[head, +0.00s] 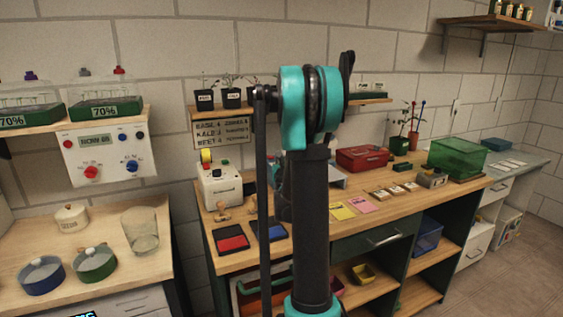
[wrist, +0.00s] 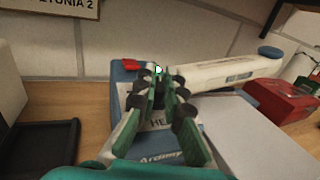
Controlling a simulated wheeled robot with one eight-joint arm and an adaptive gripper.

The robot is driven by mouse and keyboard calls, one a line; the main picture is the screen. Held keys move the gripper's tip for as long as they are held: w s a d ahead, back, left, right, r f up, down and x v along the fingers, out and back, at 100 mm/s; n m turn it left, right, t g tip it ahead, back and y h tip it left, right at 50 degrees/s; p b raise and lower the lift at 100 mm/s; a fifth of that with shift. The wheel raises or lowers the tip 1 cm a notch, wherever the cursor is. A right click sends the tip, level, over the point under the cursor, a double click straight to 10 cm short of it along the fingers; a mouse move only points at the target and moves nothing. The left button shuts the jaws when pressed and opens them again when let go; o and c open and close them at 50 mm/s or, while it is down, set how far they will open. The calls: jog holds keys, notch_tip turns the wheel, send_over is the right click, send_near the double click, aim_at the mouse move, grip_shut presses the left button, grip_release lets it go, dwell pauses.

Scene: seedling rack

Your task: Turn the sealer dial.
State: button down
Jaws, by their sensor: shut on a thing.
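The sealer (wrist: 225,73) fills the middle of the wrist view, with a blue and white body, a long white arm reaching right, and partly covered lettering on its top. In the head view only part of the sealer (head: 336,179) shows behind my arm. My gripper (wrist: 158,80) is over the sealer's body, its green fingers close together at the tips. It is shut on the sealer dial, which the fingers almost wholly hide; a small white and green spot shows at the tips. I cannot tell the dial's setting.
A red box (wrist: 285,98) stands right of the sealer, and a dark tray (wrist: 45,148) lies to the left. In the head view, red (head: 231,239) and blue (head: 269,230) pads and yellow and pink notes lie in front. A shelf with seedling pots hangs above.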

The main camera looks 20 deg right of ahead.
dwell(0.3)
jog(key=c, duration=1.6)
grip_release()
jog(key=v, duration=1.2)
